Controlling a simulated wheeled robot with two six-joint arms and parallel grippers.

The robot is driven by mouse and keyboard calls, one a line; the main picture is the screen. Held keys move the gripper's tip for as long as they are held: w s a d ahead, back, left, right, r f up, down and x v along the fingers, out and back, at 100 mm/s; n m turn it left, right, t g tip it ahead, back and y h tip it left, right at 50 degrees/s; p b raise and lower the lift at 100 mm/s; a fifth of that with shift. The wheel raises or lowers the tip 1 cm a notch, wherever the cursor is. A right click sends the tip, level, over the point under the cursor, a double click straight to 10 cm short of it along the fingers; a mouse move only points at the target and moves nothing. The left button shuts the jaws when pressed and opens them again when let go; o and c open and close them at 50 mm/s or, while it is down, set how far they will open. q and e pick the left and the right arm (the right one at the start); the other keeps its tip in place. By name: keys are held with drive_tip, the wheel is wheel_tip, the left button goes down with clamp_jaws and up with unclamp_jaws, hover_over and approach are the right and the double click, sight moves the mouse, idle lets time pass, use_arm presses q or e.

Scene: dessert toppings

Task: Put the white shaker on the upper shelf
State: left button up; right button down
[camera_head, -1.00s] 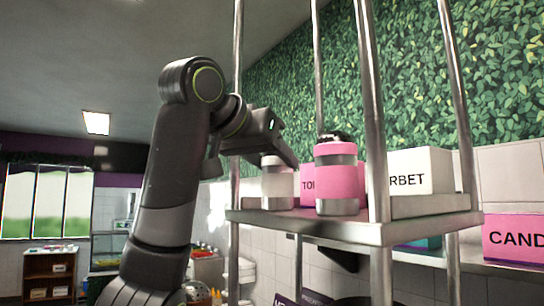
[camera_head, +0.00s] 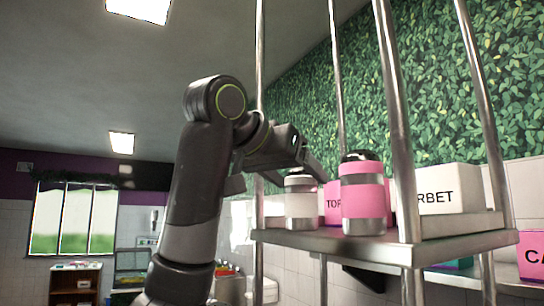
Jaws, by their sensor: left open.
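The white shaker (camera_head: 300,205) has a white band between metallic ends. It stands upright on the metal shelf (camera_head: 360,243), near its left end. My left gripper (camera_head: 297,174) is open at the top of the white shaker, with one finger on each side of it. I cannot tell whether the fingers touch it. My right gripper is not in view.
A pink shaker (camera_head: 363,200) stands to the right of the white one. Behind are a pink box (camera_head: 332,203) and a white box (camera_head: 447,190) with lettering. Upright metal posts (camera_head: 398,130) frame the shelf. Another pink box (camera_head: 532,257) is at the right edge.

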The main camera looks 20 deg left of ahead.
use_arm(q)
drive_tip(key=b+v, duration=0.9)
drive_tip(key=v, duration=0.2)
drive_tip(key=shift+s+a, duration=0.15)
drive_tip(key=shift+s, duration=0.1)
drive_tip(key=shift+w, duration=0.1)
